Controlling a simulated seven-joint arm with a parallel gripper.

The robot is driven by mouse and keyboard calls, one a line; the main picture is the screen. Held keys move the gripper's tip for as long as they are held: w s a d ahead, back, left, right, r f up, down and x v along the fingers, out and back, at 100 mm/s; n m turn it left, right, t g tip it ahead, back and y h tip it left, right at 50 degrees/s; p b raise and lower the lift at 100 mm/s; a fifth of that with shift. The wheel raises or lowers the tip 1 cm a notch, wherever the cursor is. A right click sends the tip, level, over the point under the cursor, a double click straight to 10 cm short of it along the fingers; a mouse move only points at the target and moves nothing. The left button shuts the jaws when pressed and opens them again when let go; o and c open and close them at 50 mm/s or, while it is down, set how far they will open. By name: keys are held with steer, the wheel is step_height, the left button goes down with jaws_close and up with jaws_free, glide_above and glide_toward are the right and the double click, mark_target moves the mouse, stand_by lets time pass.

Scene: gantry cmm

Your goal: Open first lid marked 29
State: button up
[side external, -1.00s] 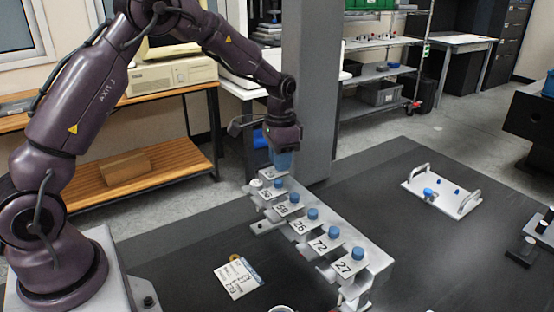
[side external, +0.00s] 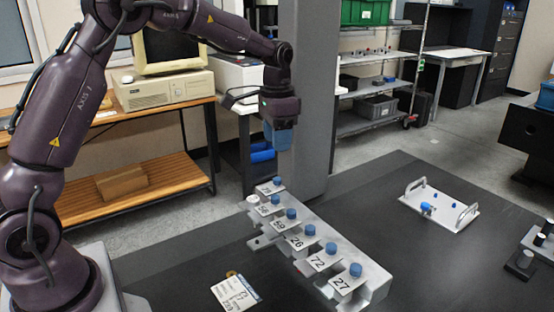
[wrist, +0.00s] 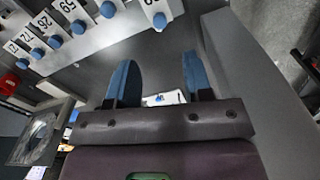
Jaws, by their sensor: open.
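A silver rack (side external: 375,283) carries a row of white numbered lids with blue knobs. The far-end lid (side external: 266,189), with a blue knob (side external: 278,181), has a label too small to read surely in the side view. In the wrist view its label is partly cut off at the top edge, seemingly ending in 9, with its knob (wrist: 160,20) below. The other lids read 59, 26, 72 and 27 towards the near end, with one label unclear. My gripper (side external: 279,138) is open and empty above the far end, apart from the knobs. Its blue fingers (wrist: 158,72) show spread.
A grey column (side external: 305,100) stands close behind my gripper. A white plate with two handles (side external: 446,212) lies on the dark table to the right. A paper tag (side external: 235,293) lies in front of the rack. The dark table between rack and plate is clear.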

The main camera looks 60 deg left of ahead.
steer(key=shift+r, duration=1.8)
steer(key=s+d+r+n+t, duration=0.1)
steer(key=s+d+t, duration=0.1)
steer(key=s, duration=0.6)
steer(key=s+d+r+t, duration=0.1)
steer(key=s+d, duration=0.3)
steer(key=s, duration=0.5)
steer(key=s+d+r+n+t, duration=0.1)
steer(key=s+d+r+t, duration=0.1)
steer(key=s, duration=0.6)
steer(key=shift+s+d+r+n+t, duration=0.35)
steer(key=shift+d+r, duration=0.2)
steer(key=shift+d, duration=0.2)
